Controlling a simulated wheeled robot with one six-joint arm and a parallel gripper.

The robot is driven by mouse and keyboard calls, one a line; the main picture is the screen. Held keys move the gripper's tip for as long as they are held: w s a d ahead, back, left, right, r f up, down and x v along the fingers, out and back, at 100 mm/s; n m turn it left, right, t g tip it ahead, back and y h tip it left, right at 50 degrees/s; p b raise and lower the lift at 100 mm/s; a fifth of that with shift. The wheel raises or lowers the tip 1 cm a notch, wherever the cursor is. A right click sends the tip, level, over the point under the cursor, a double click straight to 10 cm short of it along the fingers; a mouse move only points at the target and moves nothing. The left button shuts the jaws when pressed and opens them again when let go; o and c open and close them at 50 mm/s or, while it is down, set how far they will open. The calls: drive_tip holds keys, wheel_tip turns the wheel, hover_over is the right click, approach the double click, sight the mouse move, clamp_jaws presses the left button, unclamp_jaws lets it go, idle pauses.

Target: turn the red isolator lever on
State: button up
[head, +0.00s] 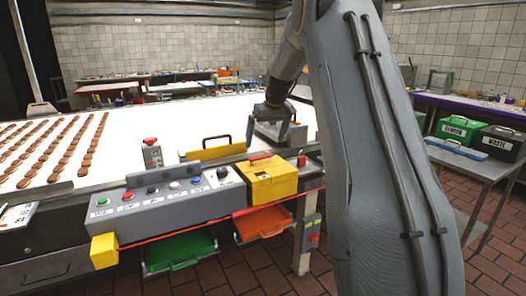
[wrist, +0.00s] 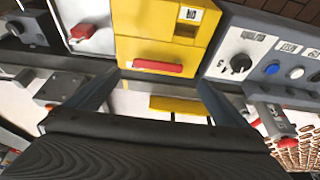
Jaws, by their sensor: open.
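My gripper (head: 266,132) is open and empty, with its fingers pointing down above the far side of the control panel. In the wrist view the fingertips (wrist: 158,78) are wide apart. A red bar (wrist: 158,67) on the edge of a yellow box (wrist: 150,22) shows between them, with no visible contact. In the head view the red bar (head: 260,156) is on top of the yellow box (head: 272,184). A second red lever (wrist: 83,31) sits on a pale plate beside the box; it shows upright in the head view (head: 301,159). I cannot tell which is the isolator lever.
The grey button panel (head: 160,212) adjoins the yellow box. A yellow-framed part with a black handle (head: 215,150) and a red-topped post (head: 152,153) stand behind it. A white conveyor (head: 120,120) carries rows of biscuits. Orange (head: 262,224) and green (head: 180,250) trays sit below.

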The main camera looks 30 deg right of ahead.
sight(263, 157)
drive_tip(key=x, duration=0.2)
drive_tip(key=p+x, duration=0.1)
drive_tip(key=x, duration=0.4)
drive_tip(key=shift+w+d+f+p, duration=0.2)
drive_tip(key=shift+w+p, duration=0.15)
drive_tip(key=shift+w, duration=0.05)
drive_tip(key=shift+c, duration=0.4)
drive_tip(key=c, duration=1.3)
drive_tip(key=shift+s+d, duration=0.1)
